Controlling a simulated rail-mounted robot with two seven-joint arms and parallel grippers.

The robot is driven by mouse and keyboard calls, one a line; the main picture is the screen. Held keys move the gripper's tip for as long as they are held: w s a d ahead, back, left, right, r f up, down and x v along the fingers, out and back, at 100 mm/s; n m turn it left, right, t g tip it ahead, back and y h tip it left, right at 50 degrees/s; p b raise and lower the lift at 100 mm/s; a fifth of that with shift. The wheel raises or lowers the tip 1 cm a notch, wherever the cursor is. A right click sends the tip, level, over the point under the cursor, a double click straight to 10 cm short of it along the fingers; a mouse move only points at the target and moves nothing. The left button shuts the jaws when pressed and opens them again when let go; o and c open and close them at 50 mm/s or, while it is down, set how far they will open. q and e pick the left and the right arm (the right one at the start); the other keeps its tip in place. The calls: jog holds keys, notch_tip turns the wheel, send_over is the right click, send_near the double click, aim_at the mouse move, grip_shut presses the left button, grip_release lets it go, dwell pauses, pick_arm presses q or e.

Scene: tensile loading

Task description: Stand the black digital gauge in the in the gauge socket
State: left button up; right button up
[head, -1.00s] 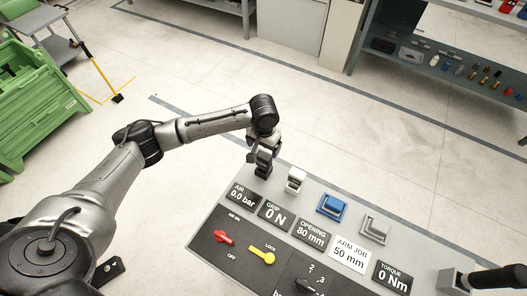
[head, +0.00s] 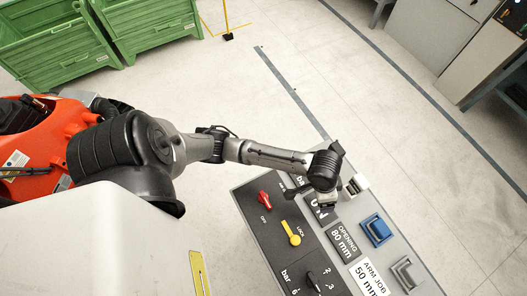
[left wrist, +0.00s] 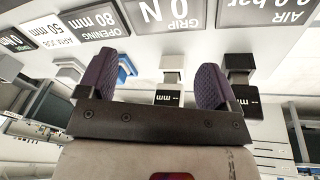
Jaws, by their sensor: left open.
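My left gripper (head: 325,202) is at the far edge of the control panel (head: 262,238), just left of a white block (head: 357,184). In the left wrist view its purple-padded fingers (left wrist: 155,68) are apart with nothing held between them. That view is upside down. A black piece marked "mm" (left wrist: 245,103), probably the black digital gauge, shows beyond the right finger and is partly hidden by it. A white piece with a black "mm" face (left wrist: 169,97) shows between the fingers, farther off. In the head view the black gauge is not visible. I cannot identify the gauge socket.
A blue block (head: 376,230) and a grey block (head: 408,272) stand along the panel's far edge. A red knob (head: 265,200) and a yellow lever (head: 291,233) stick up from the panel. Green crates (head: 150,30) stand at the back left. The floor between is clear.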

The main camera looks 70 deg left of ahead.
pick_arm(q)
jog(key=s+a+t+y, duration=0.1)
jog(key=s+a, duration=0.2)
jog(key=s, duration=1.5)
jog(key=shift+t+y, duration=0.4)
pick_arm(e)
jog(key=shift+a, duration=0.2)
jog(key=shift+r, duration=0.1)
